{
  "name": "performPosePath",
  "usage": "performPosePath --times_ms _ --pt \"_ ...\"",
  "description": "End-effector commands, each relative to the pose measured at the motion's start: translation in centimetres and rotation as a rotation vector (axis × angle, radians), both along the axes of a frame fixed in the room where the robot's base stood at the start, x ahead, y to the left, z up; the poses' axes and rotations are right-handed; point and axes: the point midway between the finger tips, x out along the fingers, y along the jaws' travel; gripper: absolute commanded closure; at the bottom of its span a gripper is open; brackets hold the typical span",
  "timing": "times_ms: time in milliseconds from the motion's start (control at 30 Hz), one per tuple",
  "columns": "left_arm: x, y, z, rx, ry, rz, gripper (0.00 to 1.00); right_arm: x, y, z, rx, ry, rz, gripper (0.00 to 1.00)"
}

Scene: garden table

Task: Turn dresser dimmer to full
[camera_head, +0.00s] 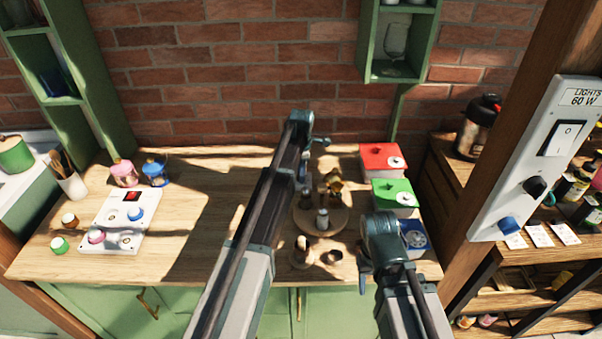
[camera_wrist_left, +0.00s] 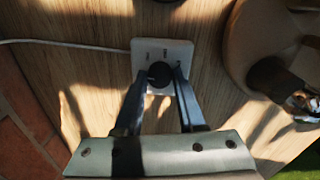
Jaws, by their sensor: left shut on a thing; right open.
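The dresser dimmer is a small white box (camera_wrist_left: 145,52) with a round black knob (camera_wrist_left: 158,75), on the wooden top in the left wrist view. My left gripper (camera_wrist_left: 158,82) is shut on the knob, with one finger on each side of it. In the head view my left gripper (camera_head: 305,172) points down near the back of the dresser top, and my arm hides the dimmer there. My right gripper (camera_head: 378,262) is open over the front right of the dresser top, apart from the dimmer.
A round wooden tray (camera_head: 338,226) with small items stands right of my left gripper. Red (camera_head: 378,150), green (camera_head: 390,188) and blue (camera_head: 420,241) boxes line the right side. A white panel (camera_head: 112,241) with knobs lies at left. A wall panel (camera_head: 502,195) stands far right.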

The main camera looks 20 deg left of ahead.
Motion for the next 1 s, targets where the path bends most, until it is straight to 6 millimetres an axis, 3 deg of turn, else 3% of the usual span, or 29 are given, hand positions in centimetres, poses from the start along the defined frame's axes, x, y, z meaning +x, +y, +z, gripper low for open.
performPosePath --times_ms 1000 --pt "0.06 0.17 0.0 0.0 -0.002 -0.9 1.0 0.0 0.0 0.0 0.0 0.0 0.0 0.5"
